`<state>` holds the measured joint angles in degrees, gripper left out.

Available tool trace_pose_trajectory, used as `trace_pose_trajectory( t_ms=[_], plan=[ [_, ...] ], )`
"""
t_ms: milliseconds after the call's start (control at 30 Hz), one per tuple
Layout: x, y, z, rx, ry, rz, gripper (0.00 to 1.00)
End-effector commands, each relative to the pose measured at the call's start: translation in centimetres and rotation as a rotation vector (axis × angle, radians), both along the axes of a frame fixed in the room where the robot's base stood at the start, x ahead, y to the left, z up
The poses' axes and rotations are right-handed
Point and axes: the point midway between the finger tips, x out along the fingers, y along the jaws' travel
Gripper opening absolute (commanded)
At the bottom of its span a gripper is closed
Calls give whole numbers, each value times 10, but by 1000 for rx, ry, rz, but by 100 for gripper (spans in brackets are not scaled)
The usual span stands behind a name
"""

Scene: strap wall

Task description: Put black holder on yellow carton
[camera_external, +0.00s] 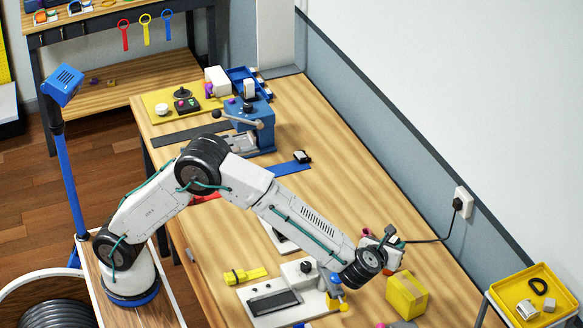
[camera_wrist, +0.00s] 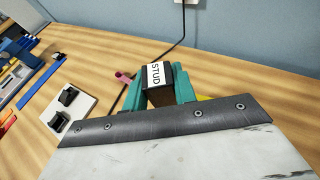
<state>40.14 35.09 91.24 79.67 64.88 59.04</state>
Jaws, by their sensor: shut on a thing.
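My gripper (camera_external: 383,241) is shut on a black holder (camera_wrist: 153,95) with a white label reading STUD. In the wrist view the holder sits between my two green fingers (camera_wrist: 168,88); its lower part is hidden by my wrist. The yellow carton (camera_external: 407,294) stands on the table, just below and right of my gripper in the external view. The holder is above the table and apart from the carton there. In the wrist view only a yellow sliver (camera_wrist: 205,97) shows behind the right finger, probably the carton.
A white block with a dark pad (camera_external: 272,303) and a yellow tool (camera_external: 245,275) lie left of the carton. A yellow tray (camera_external: 538,290) stands at the right. A black cord (camera_external: 428,239) runs to the wall socket (camera_external: 463,203). A blue vise (camera_external: 250,122) stands farther back.

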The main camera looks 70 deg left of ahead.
Motion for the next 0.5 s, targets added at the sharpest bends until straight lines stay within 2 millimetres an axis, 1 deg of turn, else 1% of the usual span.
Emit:
trace_pose_trajectory(
  t_ms=[33,100,200,300,367,500],
  plan=[
    [5,-20,8,-3,-3,-42,2],
    [12,-41,19,-4,-4,-93,2],
    [24,-56,37,-3,-4,-145,2],
    [30,-63,46,-1,-1,-183,2],
    [31,-65,40,2,3,-204,2],
    [30,-64,13,2,4,-213,2]
  ],
)
